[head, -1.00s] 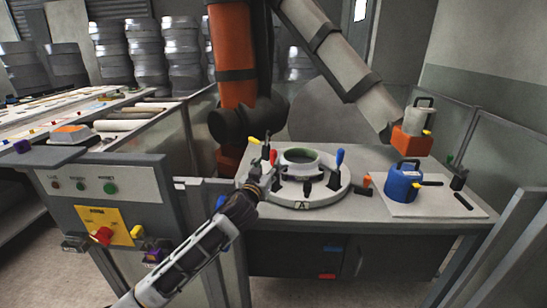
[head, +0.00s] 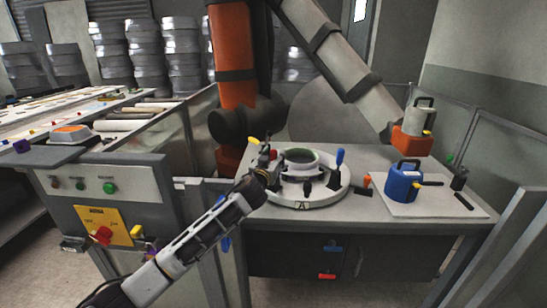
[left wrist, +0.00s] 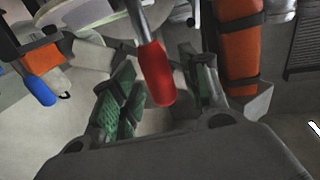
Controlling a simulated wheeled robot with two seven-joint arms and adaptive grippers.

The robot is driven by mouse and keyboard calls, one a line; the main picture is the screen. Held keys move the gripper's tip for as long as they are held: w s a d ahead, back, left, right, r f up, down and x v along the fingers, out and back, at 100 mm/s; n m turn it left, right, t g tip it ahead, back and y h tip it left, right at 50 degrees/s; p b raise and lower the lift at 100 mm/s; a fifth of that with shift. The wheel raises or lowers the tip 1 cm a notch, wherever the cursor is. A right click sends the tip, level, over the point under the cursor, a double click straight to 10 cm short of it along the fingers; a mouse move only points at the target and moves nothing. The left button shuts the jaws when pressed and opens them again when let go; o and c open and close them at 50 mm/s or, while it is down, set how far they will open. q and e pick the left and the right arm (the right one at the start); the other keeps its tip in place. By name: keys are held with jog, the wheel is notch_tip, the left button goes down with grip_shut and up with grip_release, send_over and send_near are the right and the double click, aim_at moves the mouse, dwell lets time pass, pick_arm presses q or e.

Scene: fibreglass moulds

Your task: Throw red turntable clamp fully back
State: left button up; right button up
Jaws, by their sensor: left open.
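The red clamp handle (head: 273,155) stands on the left side of the round turntable (head: 318,201) on the bench. My left gripper (head: 268,168) is at that side of the turntable, partly covering the clamp. In the left wrist view, the red handle (left wrist: 155,75) on its metal lever lies between the two green-padded fingers (left wrist: 162,98). The fingers are open, with a visible gap on the right; I cannot tell whether the left one touches the handle. The clamp's base is hidden in the head view. My right gripper is not in view.
A blue-handled clamp (head: 340,157) stands on the turntable's right and a yellow-handled one (head: 253,140) behind left. A blue canister (head: 402,184) sits on a plate to the right. A large orange-and-grey arm (head: 232,60) rises behind. A control panel (head: 110,205) stands left.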

pick_arm(q)
jog(key=shift+w, duration=0.25)
grip_shut()
dwell(0.3)
